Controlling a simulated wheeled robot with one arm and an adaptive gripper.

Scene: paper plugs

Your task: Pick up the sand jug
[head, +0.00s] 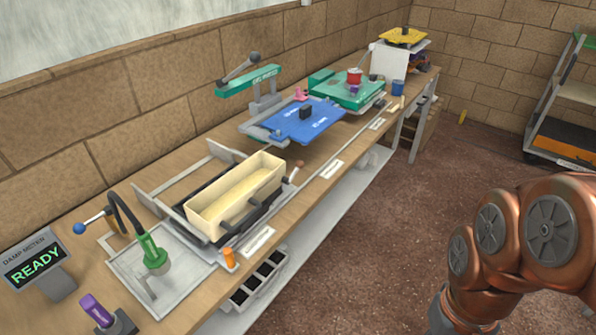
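No vessel in the head view is clearly marked as the sand jug. A small red pot (354,76) stands on a green plate at the far part of the bench. A small blue cup (398,88) stands to the right of it, near the bench's right edge. Both are too small to tell whether either is the jug or what is inside. My copper-coloured arm shows at the lower right, off the bench. My gripper is out of view.
The long wooden bench (316,187) runs along a block wall. It carries a cream open box (237,195), a blue plate (305,118), a green plate (347,90) and a READY display (36,262). A shelf cart (566,135) stands at the right. The brown floor between is clear.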

